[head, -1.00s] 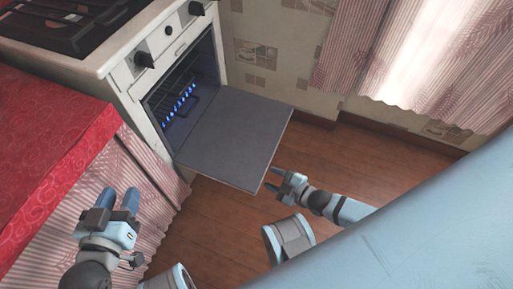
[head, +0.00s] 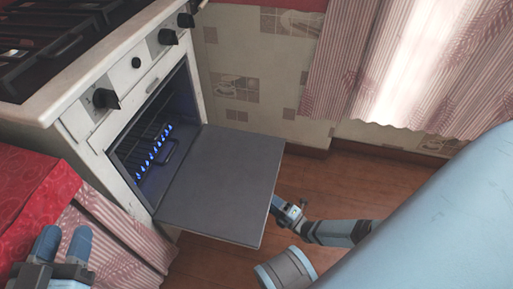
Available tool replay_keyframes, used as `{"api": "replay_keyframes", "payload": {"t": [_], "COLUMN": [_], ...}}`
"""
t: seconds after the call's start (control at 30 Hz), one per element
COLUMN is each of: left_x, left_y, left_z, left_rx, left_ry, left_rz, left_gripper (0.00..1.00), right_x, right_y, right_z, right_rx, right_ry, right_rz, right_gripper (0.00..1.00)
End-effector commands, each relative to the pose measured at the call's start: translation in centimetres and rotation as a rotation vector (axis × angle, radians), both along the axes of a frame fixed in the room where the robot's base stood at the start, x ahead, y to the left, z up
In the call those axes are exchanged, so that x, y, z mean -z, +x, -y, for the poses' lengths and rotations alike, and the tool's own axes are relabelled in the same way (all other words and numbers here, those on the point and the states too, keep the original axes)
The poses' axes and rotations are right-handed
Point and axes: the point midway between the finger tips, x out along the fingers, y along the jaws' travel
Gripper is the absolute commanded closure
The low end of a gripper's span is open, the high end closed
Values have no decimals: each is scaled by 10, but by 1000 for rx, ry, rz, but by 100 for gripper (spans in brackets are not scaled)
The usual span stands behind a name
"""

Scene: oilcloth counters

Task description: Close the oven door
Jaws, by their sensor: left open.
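The oven door (head: 222,185) is a flat grey panel, folded down and wide open in front of the oven (head: 155,135). Several small blue flames show inside the dark oven cavity. My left gripper (head: 63,241) is at the lower left, in front of the patterned curtain and apart from the door; its two blue fingers are spread and nothing is between them. My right gripper (head: 278,207) is at the door's right edge, near the front corner. Its fingertips are small and partly hidden there, so I cannot tell whether it touches the door.
The stove top (head: 60,35) with dark grates is above the oven, and black knobs (head: 106,98) line its front. A red cloth-covered counter (head: 30,205) stands at left with a striped curtain (head: 120,240) below. Wooden floor (head: 325,185) is open right of the door.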

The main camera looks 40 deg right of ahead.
Motion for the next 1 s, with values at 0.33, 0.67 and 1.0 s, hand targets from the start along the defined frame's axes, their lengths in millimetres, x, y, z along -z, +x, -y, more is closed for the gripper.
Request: {"api": "replay_keyframes", "payload": {"t": [0.33,0.67,1.0], "left_x": [1,-3,-3], "left_y": [7,8,8], "left_z": [-5,-6,-7], "left_rx": [-7,-8,-5], "left_ry": [60,73,80], "left_rz": [103,133,134], "left_gripper": [57,57,57], "right_x": [-9,-13,-13], "right_y": [58,70,69], "right_z": [-18,-22,-22], "right_rx": [-1,-1,-1], "right_ry": [-1,0,0], "right_rz": [0,-1,-1], "right_gripper": [56,56,100]}}
